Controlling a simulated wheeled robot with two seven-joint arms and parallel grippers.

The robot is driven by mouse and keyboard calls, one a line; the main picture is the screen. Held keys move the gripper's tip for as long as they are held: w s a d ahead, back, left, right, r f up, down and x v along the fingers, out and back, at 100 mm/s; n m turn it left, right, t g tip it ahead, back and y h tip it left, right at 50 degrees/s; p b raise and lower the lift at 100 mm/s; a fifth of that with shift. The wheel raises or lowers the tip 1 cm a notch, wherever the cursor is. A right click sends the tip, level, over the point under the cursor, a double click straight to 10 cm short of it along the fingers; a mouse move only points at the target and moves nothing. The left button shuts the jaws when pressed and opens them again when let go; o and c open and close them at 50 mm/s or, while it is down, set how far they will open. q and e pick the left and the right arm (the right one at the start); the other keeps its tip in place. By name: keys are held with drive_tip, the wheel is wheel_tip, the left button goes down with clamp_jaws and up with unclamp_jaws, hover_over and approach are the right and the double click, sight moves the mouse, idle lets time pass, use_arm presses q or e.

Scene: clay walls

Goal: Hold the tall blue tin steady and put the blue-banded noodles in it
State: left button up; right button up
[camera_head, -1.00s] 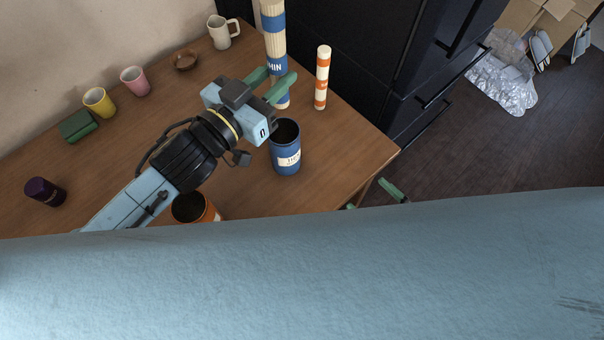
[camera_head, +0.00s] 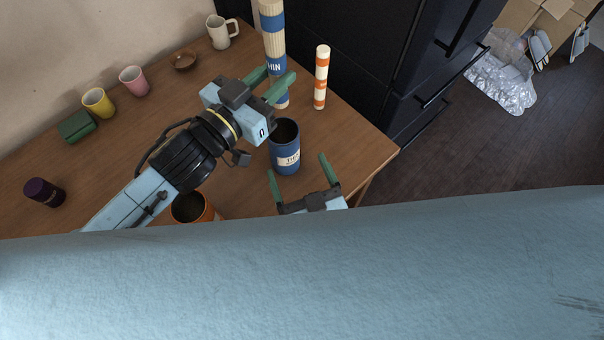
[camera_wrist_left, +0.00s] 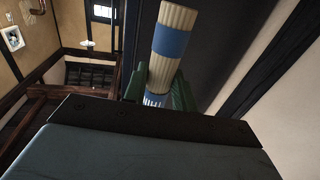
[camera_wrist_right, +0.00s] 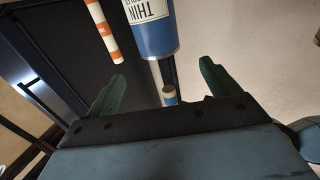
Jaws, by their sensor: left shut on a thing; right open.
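The blue-banded noodles (camera_head: 273,40) are a tall cream bundle with blue bands, upright at the back of the table. My left gripper (camera_head: 281,80) is shut on them low down; they also show between its fingers in the left wrist view (camera_wrist_left: 172,45). The tall blue tin (camera_head: 286,150) stands open and upright in front of them, with a white label. My right gripper (camera_head: 299,172) is open and empty just in front of the tin, fingers pointing at it. The right wrist view shows the tin (camera_wrist_right: 157,38) ahead, beyond the fingertips.
Orange-banded noodles (camera_head: 321,78) stand right of the blue-banded ones. An orange tin (camera_head: 192,208) is under my left arm. A white mug (camera_head: 222,32), brown bowl (camera_head: 184,60), pink cup (camera_head: 134,81), yellow cup (camera_head: 99,102), green box (camera_head: 77,126) and purple jar (camera_head: 44,192) line the left.

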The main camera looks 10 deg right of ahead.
sight(278, 119)
drive_tip(key=x, duration=1.1)
drive_tip(key=shift+w, duration=0.1)
drive_tip(key=shift+c, duration=0.5)
